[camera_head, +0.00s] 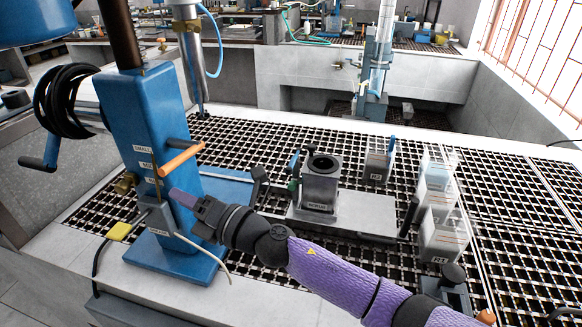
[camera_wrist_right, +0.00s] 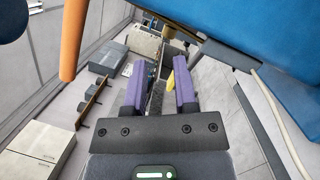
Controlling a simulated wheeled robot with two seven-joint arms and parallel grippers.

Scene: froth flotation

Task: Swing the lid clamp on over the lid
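My right gripper (camera_head: 183,198) is beside the front of the blue machine column (camera_head: 150,110), below an orange handle (camera_head: 180,158). Its purple fingers stand apart with nothing held between them in the right wrist view (camera_wrist_right: 160,88). A steel block-shaped vessel (camera_head: 320,187) with a dark round ring (camera_head: 322,163) on top stands on a pale plate, well to the right of the gripper. A small blue part with dark knobs (camera_head: 295,162) stands at its left side. I cannot tell for certain which part is the lid clamp or the lid. My left gripper is not in view.
A grey switch box (camera_head: 162,222) with cables and a yellow tag (camera_head: 118,231) sit by the column. Clear labelled containers (camera_head: 440,205) stand to the right on the dark grating. The orange handle (camera_wrist_right: 72,40) and blue body (camera_wrist_right: 230,25) are close in the right wrist view.

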